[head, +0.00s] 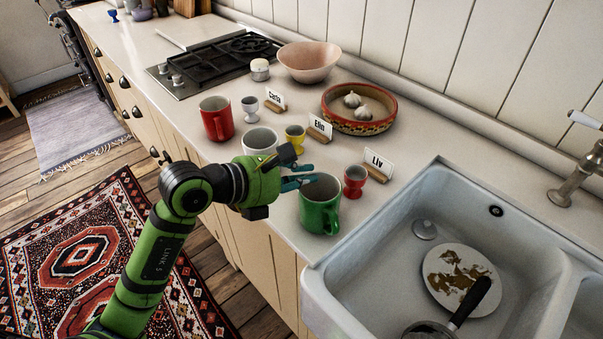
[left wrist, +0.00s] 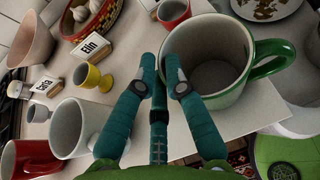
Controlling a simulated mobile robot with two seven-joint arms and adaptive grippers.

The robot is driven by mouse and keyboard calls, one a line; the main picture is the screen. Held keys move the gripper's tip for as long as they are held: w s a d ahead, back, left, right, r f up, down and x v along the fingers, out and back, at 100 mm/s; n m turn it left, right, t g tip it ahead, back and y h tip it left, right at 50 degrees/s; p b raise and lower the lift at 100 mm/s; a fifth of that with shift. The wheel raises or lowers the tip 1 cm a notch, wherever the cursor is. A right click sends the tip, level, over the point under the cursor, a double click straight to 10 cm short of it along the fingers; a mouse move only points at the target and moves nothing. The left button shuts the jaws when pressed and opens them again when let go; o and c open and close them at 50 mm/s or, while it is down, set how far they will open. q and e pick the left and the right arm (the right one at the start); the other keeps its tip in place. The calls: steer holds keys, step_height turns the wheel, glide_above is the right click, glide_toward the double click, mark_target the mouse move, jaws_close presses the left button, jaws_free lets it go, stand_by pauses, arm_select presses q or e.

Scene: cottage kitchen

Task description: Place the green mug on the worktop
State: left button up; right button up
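The green mug (head: 319,214) is upright at the worktop's front edge, left of the sink, its handle toward the sink. In the head view its base appears at the worktop (head: 226,161); I cannot tell whether it touches. My left gripper (head: 312,174) is at the mug's rim, on the side away from the handle. In the left wrist view the mug (left wrist: 240,107) fills the upper right. The teal fingertips (left wrist: 160,66) are close together, one inside the mug and one outside, shut on its wall. My right gripper is not in view.
Close by stand a small red cup (head: 354,183), a white mug (head: 260,140), a yellow egg cup (head: 295,138), a red mug (head: 216,118) and name cards, one reading Liv (head: 378,163). The sink (head: 395,229) holds a dirty plate (head: 447,268) and a pan. A garlic bowl (head: 358,123) stands behind.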

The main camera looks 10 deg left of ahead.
arm_select(q)
steer(key=shift+o, duration=0.9)
steer(key=p+v, duration=0.4)
steer(key=v, duration=0.8)
steer(key=shift+r, duration=0.1)
